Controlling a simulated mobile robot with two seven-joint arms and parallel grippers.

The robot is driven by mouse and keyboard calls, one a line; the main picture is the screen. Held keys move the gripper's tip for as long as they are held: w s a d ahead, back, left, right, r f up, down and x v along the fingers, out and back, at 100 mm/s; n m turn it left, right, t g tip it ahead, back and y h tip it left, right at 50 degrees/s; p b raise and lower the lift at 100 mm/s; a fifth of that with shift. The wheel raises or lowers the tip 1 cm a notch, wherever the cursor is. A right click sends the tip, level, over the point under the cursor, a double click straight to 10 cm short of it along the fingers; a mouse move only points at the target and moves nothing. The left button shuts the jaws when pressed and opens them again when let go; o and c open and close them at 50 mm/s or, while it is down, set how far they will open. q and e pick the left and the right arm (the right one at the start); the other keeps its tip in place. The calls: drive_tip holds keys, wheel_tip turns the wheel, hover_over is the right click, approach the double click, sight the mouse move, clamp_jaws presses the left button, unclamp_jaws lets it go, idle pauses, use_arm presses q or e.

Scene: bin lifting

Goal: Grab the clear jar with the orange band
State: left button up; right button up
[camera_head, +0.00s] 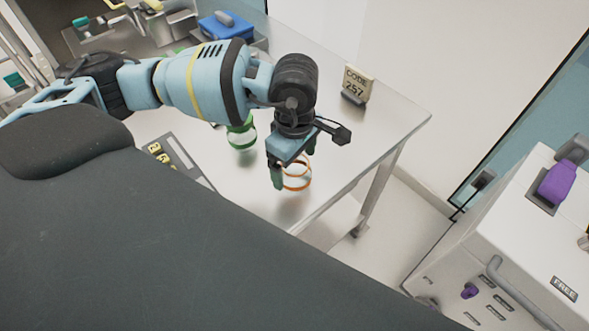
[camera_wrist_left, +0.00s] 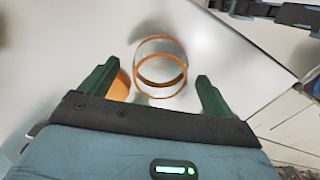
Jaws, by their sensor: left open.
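The clear jar with orange bands (camera_head: 297,187) stands on the light table near its front edge. My left gripper (camera_head: 293,163) is directly above it, pointing down, and hides part of it. In the left wrist view the jar (camera_wrist_left: 163,78) shows between and just beyond the two green fingertips of my left gripper (camera_wrist_left: 158,78). The gripper is open and the jar is not clasped; I cannot tell whether a finger touches it. My right gripper is not in view.
A green-banded jar (camera_head: 241,136) stands left of the gripper. A "CODE 257" sign (camera_head: 356,85) and a blue box (camera_head: 225,29) are farther back. An orange round thing (camera_wrist_left: 121,88) lies by one finger. A white cabinet (camera_head: 520,235) stands right, across a floor gap.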

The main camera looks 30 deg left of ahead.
use_arm(q)
drive_tip(key=shift+f, duration=0.25)
drive_tip(key=c, duration=1.2)
drive_tip(key=shift+r, duration=0.1)
